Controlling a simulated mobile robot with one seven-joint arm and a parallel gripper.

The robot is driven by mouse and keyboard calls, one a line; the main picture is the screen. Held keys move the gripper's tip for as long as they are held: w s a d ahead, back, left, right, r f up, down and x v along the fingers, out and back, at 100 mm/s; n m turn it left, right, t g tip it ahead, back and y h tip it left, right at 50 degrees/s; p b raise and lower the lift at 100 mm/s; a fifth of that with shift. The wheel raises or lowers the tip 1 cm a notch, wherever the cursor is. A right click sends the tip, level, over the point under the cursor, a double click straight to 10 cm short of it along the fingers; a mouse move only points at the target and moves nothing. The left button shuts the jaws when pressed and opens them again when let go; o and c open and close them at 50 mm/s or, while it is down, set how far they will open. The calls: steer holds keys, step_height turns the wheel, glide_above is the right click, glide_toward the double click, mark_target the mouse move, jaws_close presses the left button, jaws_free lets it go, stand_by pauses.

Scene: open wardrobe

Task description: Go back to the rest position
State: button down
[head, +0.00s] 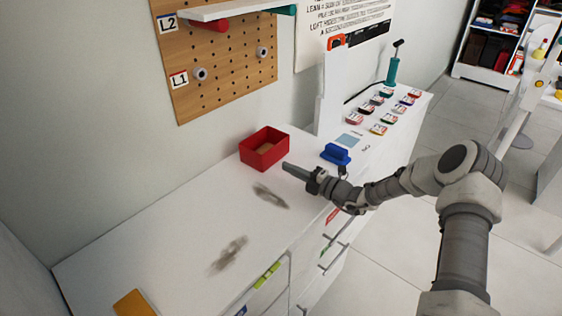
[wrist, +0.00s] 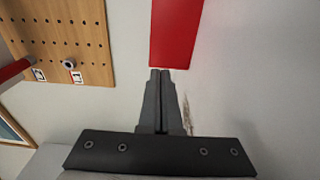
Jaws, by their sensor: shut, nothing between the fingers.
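My gripper (head: 286,167) is at the end of my arm, which reaches in from the right over the white cabinet top (head: 180,245). In the wrist view its two fingers (wrist: 160,72) are together, with nothing between them. The fingertips point at the red open box (head: 264,148), which stands on the cabinet top by the wall. The box's red side (wrist: 176,35) shows just ahead of the fingertips in the wrist view. I cannot tell whether they touch it.
A blue object (head: 336,154) stands close to my wrist. Several coloured, labelled pieces (head: 380,108) and a teal pump-like tool (head: 392,68) are farther right. Dark smudges (head: 229,254) mark the top. A pegboard (head: 215,60) with a shelf hangs above. Floor at right is partly open.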

steer(key=v, duration=0.6)
steer(key=shift+s+d, duration=0.1)
steer(key=shift+d, duration=0.15)
steer(key=shift+s+a+r+n+g+p, duration=0.2)
steer(key=shift+r+n+g+p, duration=0.15)
steer(key=shift+n, duration=0.15)
steer(key=s+a+r+n+g+h+p, duration=0.1)
steer(key=s+a+r+n+g+h, duration=0.2)
steer(key=s+r+n, duration=0.65)
steer(key=s+r+n+g+h+p, duration=0.2)
steer(key=s+r+n+g, duration=0.45)
steer(key=n, duration=0.65)
steer(key=s+d+r+n+t+h+p, duration=0.1)
steer(key=s+d+r+n+t+h, duration=0.2)
steer(key=s+n, duration=0.6)
steer(key=s+d+r+n+t+h+p, duration=0.2)
steer(key=s+d+r+n+h, duration=0.5)
steer(key=s+d+r+n, duration=0.3)
steer(key=shift+s+r+t, duration=0.4)
steer(key=shift+s+r, duration=0.2)
steer(key=shift+r, duration=0.05)
